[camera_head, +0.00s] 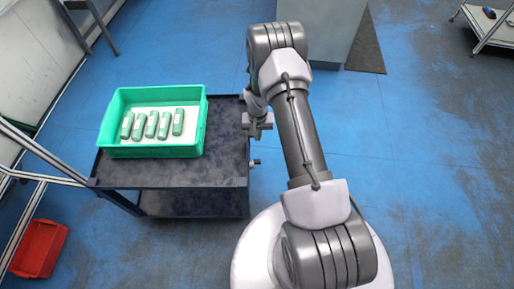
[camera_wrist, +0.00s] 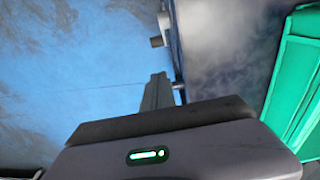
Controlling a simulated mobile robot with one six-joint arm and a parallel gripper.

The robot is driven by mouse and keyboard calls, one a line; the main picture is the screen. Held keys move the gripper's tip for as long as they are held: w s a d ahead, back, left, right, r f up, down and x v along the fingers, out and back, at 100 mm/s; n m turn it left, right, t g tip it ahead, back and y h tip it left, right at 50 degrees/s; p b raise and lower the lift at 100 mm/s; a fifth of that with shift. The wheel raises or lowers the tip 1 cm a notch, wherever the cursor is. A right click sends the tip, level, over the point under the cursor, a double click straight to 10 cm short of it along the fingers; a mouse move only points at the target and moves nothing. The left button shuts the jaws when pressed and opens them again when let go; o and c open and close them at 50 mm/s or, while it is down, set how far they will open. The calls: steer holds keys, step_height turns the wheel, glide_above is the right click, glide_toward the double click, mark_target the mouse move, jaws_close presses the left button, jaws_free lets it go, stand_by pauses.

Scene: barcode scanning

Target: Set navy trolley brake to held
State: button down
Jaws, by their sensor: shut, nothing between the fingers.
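The navy trolley (camera_head: 190,174) stands left of my arm, with a dark top and a lower shelf. A small grey knob-like fitting (camera_head: 254,162) sticks out from its right side. In the wrist view a small cylindrical fitting (camera_wrist: 157,41) projects from the trolley's edge (camera_wrist: 179,50). Another small peg (camera_wrist: 179,88) shows right beside my fingers; I cannot tell whether they touch. My gripper (camera_head: 257,128) is at the trolley's right edge, shut and empty; its closed fingers (camera_wrist: 158,82) point along that edge. I cannot read the brake's setting.
A green crate (camera_head: 152,151) with several green-and-white devices (camera_head: 152,125) sits on the trolley; its wall also shows in the wrist view (camera_wrist: 296,75). A red bin (camera_head: 39,248) is at lower left. A grey cabinet (camera_head: 325,30) stands behind.

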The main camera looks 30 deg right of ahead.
steer(key=shift+s+a+f+b, duration=0.2)
steer(key=shift+f+b, duration=0.6)
steer(key=shift+f, duration=1.3)
steer(key=shift+s+a+f+b, duration=0.1)
steer(key=shift+s+f+b, duration=0.45)
steer(key=shift+f, duration=1.6)
steer(key=shift+s+a+f+b, duration=0.15)
steer(key=shift+f+b, duration=0.85)
steer(key=shift+f, duration=1.1)
steer(key=shift+w, duration=0.1)
steer(key=shift+f+b, duration=0.5)
steer(key=shift+b, duration=0.15)
steer(key=w+d+r+p, duration=0.1)
steer(key=w+r+p, duration=0.2)
steer(key=r, duration=1)
steer(key=shift+d+p, duration=0.3)
steer(key=shift+p, duration=0.55)
